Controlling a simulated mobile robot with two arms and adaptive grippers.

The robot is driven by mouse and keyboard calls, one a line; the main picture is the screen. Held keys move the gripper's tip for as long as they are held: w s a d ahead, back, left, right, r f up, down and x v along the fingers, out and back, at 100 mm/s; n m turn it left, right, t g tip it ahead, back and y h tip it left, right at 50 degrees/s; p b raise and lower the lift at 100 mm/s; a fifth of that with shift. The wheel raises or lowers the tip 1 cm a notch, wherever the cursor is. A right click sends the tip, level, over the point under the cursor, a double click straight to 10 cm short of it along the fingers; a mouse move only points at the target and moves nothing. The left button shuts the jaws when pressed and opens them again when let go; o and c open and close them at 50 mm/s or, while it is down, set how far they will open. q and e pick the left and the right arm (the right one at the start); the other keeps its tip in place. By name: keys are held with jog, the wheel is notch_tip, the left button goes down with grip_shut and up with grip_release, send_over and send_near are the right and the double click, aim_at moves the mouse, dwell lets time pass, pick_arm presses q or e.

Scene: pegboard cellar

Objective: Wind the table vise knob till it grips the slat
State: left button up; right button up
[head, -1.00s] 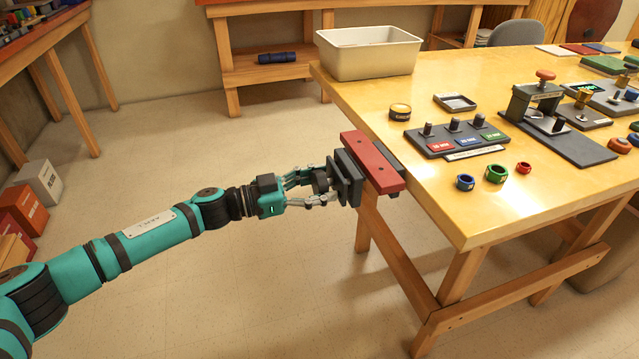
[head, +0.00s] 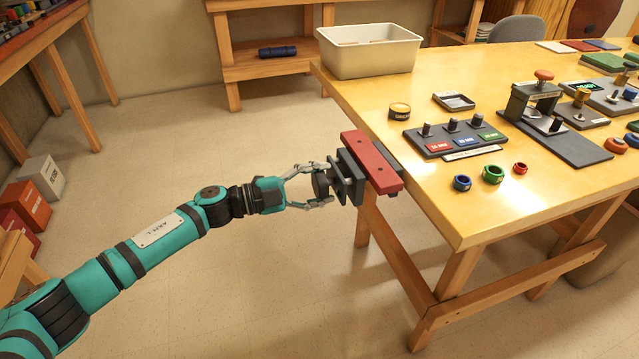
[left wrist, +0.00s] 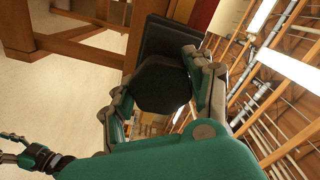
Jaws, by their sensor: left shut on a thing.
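The table vise (head: 350,172) is dark grey and fixed to the table's left edge. The red slat (head: 372,160) lies at the vise, beside its dark outer jaw. I cannot tell whether jaw and slat touch. The dark knob (head: 320,185) faces left, outward from the table. My left gripper (head: 326,184) has its fingers on both sides of the knob and is shut on it. In the left wrist view the knob (left wrist: 160,85) is a dark many-sided disc between the fingers, hiding the screw. My right gripper (left wrist: 14,140) shows small at that view's left edge; its fingers are unclear.
The wooden table (head: 450,215) carries a white bin (head: 368,55), a peg board (head: 455,138) and several coloured rings near its front. A wooden leg (head: 385,250) stands below the vise.

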pick_arm(q)
jog(key=shift+f+m, duration=0.1)
jog(key=shift+m, duration=0.9)
jog(key=m+b, duration=0.2)
jog(key=m, duration=0.3)
jog(key=shift+m, duration=0.3)
jog(key=m+b, duration=0.2)
jog(key=m, duration=0.1)
jog(key=shift+m, duration=0.3)
jog(key=shift+m+b, duration=0.4)
jog(key=shift+b, duration=0.05)
jog(key=shift+m+b, duration=0.7)
jog(key=shift+m, duration=0.9)
pick_arm(e)
notch_tip(320, 180, up, 14)
jog(key=w+t, duration=0.1)
jog(key=t, duration=0.1)
jog(key=shift+w+a+f, duration=0.2)
jog(key=shift+w+f, duration=0.05)
jog(key=shift+w, duration=0.15)
pick_arm(q)
jog(key=o, duration=1.2)
jog(key=shift+r, duration=0.25)
